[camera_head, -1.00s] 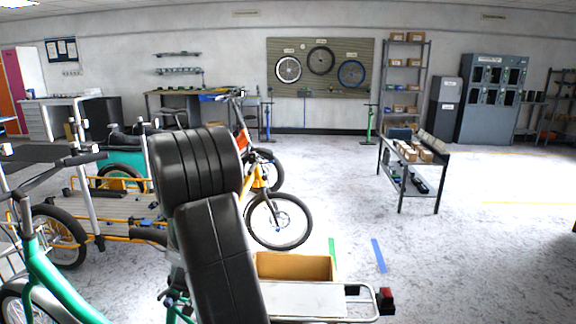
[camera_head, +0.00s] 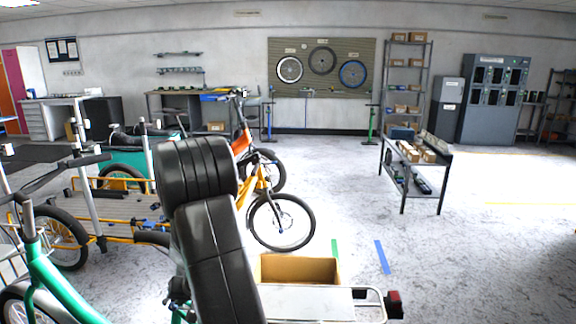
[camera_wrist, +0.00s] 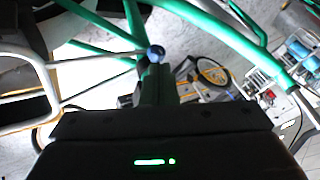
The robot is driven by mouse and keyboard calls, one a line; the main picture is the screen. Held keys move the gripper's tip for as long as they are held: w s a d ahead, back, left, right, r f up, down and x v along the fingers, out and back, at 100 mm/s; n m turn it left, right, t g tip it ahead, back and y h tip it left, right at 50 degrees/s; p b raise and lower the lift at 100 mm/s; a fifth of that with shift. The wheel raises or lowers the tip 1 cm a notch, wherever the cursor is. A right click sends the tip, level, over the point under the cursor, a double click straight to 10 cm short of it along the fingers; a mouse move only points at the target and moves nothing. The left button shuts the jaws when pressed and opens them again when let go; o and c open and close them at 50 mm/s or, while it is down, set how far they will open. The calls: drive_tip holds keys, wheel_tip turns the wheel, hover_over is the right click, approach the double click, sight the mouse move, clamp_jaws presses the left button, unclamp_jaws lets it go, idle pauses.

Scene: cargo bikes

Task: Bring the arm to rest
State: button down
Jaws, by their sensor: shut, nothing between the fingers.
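My arm shows in the head view as two thick black links (camera_head: 216,258), raised and bent in front of the bikes. In that view my gripper is hidden. In the wrist view my gripper (camera_wrist: 156,76) is a narrow dark shape ahead of the black wrist housing with its green light. It is shut, with nothing held. Green bike tubes (camera_wrist: 208,25) and a white tubular rack (camera_wrist: 28,50) lie beyond it; I cannot tell how close they are.
A green bike (camera_head: 52,275) stands at the near left. A rear rack with an open cardboard box (camera_head: 298,269) is just right of my arm. An orange bike (camera_head: 282,222) stands behind. A metal bench (camera_head: 413,163) is at right, with open floor around it.

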drive_tip(key=s+d+r, duration=0.1)
drive_tip(key=d+r, duration=0.5)
drive_tip(key=d, duration=0.1)
drive_tip(key=shift+s+d+r, duration=0.25)
drive_tip(key=shift+s+d, duration=0.1)
drive_tip(key=shift+s, duration=0.05)
